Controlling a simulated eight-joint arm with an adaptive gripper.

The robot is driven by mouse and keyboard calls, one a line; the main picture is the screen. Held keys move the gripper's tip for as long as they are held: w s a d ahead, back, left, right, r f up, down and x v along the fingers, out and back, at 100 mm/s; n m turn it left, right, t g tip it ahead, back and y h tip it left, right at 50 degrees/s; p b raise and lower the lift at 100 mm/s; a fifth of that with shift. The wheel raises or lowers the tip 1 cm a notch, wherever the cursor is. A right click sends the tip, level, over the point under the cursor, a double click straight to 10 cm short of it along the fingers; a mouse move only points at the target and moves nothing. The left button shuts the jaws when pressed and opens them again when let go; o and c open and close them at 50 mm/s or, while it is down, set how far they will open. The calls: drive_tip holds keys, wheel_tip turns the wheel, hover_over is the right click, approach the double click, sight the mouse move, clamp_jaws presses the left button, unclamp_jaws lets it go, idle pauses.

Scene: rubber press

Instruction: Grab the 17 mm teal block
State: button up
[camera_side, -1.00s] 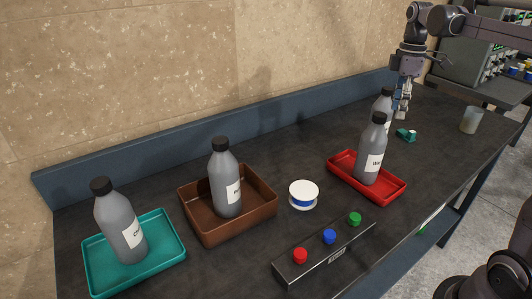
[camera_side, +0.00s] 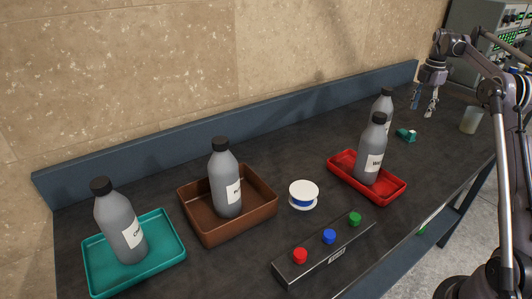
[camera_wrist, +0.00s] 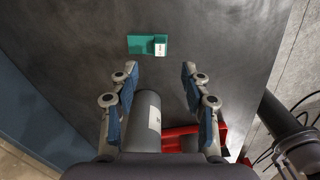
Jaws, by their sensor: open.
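The teal block (camera_side: 405,135) lies on the dark bench top behind and to the right of the red tray, with a small white piece at its right end. In the wrist view the teal block (camera_wrist: 136,44) lies beyond my fingertips, near the top, and the white piece (camera_wrist: 160,47) shows on its right part. My gripper (camera_side: 423,108) is open and empty, above the bench, up and right of the block in the side view. In the wrist view my gripper (camera_wrist: 159,69) has its fingers spread, and the block is apart from them.
A grey bottle (camera_wrist: 146,107) shows below between my fingers. Another grey bottle (camera_side: 370,157) stands in the red tray (camera_side: 395,193). A beaker (camera_side: 470,120) is right of the block. The brown tray, teal tray, white-blue round item and button box are farther left. Bench around the block is clear.

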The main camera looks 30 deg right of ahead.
sight(413, 132)
drive_tip(key=shift+a+f, duration=0.15)
drive_tip(key=shift+f, duration=2.1)
drive_tip(key=shift+a+f, duration=0.1)
drive_tip(key=shift+f, duration=2.1)
clamp_jaws()
